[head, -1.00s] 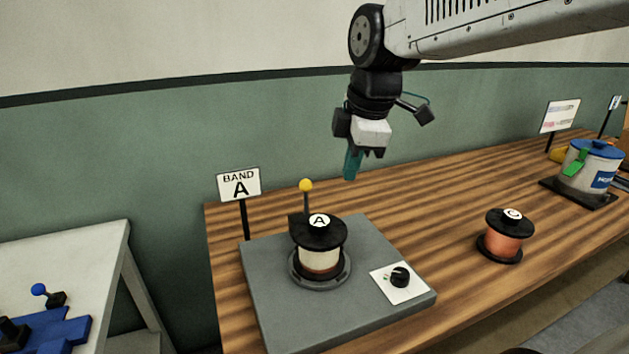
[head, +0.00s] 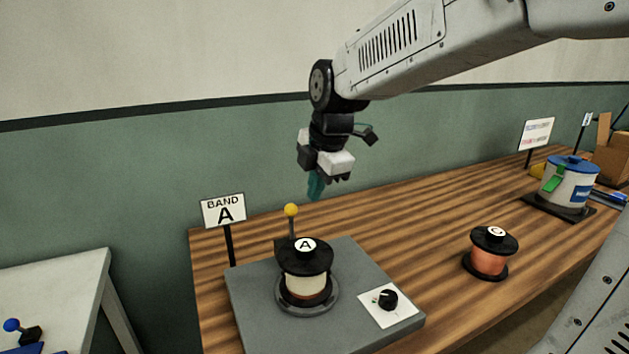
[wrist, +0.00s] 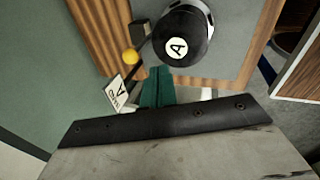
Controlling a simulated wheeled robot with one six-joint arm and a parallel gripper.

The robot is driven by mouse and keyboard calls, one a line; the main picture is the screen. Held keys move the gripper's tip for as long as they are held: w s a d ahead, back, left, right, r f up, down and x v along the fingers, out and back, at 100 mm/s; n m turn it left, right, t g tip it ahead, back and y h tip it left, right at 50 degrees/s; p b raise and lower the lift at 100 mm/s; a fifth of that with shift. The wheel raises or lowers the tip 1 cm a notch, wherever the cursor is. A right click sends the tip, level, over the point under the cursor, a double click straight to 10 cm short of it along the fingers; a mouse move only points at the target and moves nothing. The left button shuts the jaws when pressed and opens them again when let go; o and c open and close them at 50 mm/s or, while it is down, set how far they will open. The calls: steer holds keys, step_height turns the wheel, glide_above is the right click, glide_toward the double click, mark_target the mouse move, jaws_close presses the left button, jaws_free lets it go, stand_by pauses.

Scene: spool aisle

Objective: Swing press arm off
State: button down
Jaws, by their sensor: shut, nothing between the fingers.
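The press arm is a dark post with a yellow ball knob (head: 291,210), standing behind the spool marked A (head: 305,286) on a grey base plate (head: 250,315). A dark arm piece reaches from the post towards the black top of the spool. My gripper (head: 316,187) is above and behind the knob, a little to its right in the head view, with teal fingers pointing down. The fingers are shut and empty. In the wrist view the gripper fingers (wrist: 158,88) show below the yellow knob (wrist: 131,57) and spool A (wrist: 182,36), apart from both.
A BAND A sign (head: 223,209) stands at the plate's back left. A dial (head: 388,299) sits on the plate's right. An orange spool C (head: 489,258) and a blue-lidded container (head: 568,186) stand farther right. Open wood lies between. A pale table (head: 60,275) is at left.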

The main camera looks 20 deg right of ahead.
steer(key=x, duration=0.6)
steer(key=shift+s, duration=0.1)
steer(key=w, duration=0.3)
steer(key=shift+w+a+f, duration=0.1)
steer(key=shift+a+f, duration=0.2)
steer(key=shift+f, duration=0.05)
steer(key=shift+w+a, duration=0.1)
steer(key=shift+w, duration=0.3)
steer(key=shift+a, duration=0.1)
